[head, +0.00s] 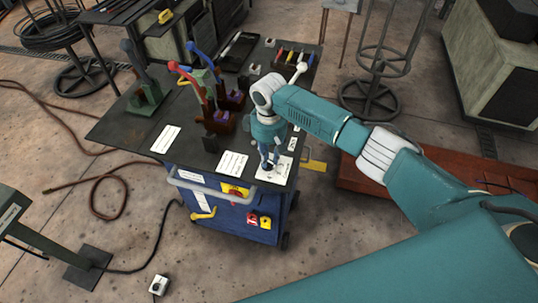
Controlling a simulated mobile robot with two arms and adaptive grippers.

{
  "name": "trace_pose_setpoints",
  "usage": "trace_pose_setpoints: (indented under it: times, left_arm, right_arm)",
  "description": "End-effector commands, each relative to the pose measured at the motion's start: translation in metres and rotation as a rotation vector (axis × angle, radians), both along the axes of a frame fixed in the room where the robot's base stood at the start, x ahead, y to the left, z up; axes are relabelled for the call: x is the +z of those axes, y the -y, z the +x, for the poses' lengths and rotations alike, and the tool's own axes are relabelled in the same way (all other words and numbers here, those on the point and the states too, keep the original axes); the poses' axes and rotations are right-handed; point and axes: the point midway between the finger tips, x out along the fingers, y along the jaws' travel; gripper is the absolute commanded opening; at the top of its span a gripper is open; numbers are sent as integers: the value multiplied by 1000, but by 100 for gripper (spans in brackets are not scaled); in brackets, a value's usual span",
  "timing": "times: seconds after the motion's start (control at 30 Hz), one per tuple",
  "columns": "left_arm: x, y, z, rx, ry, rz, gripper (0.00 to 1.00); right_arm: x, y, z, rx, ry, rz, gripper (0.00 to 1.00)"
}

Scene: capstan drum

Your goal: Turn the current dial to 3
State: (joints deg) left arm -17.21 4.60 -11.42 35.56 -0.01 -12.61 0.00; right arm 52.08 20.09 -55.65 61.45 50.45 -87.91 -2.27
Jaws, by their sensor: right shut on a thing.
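My right gripper (267,164) reaches down onto the front right corner of the dark top of a blue cart. It is shut on what appears to be the current dial's knob, which the fingers mostly hide. The dial's white plate (286,172) shows around the fingertips, flat on the cart top. The dial's marks and pointer are too small to read. My left gripper is not in view.
The blue cart (217,214) has a grey front handle (212,189). Toggle clamps with red and blue handles (190,82) stand on its top left of my arm. White label cards (233,163) lie nearby. A wire reel stand (372,98) stands behind my arm.

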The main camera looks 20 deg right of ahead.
Motion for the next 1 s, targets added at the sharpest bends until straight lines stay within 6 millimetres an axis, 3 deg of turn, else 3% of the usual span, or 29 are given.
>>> trace_pose_setpoints:
  times: [0.27,0.3,0.4,0.77,1.0]
  left_arm:
    - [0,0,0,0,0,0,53]
    - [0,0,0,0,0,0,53]
    - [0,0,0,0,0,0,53]
    - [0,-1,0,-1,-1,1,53]
    - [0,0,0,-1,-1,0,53]
  right_arm:
    - [1,0,2,0,4,1,0]
    - [1,0,1,0,4,1,26]
    - [1,0,1,0,4,1,40]
    - [7,0,1,1,3,2,40]
    - [50,0,2,1,6,2,40]
